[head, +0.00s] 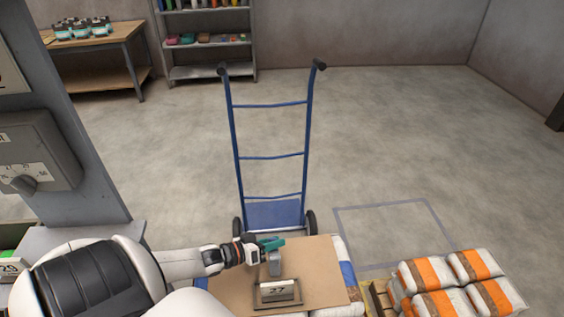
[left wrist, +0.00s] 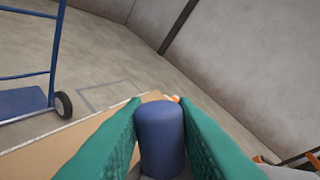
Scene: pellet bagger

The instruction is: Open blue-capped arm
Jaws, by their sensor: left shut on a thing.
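My left gripper (head: 272,243), with teal fingers, reaches in from the left over a brown board in the head view. In the left wrist view its two teal fingers stand on either side of a blue rounded cap (left wrist: 160,135), shut on it. In the head view a small grey part (head: 274,266) shows just below the fingers, and the blue cap is hidden by them. I cannot tell how far the capped arm is turned. My right gripper is not in view.
Orange-and-white bags (head: 435,273) are stacked at the lower right. A grey control box (head: 38,150) is at left. Open floor lies beyond.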

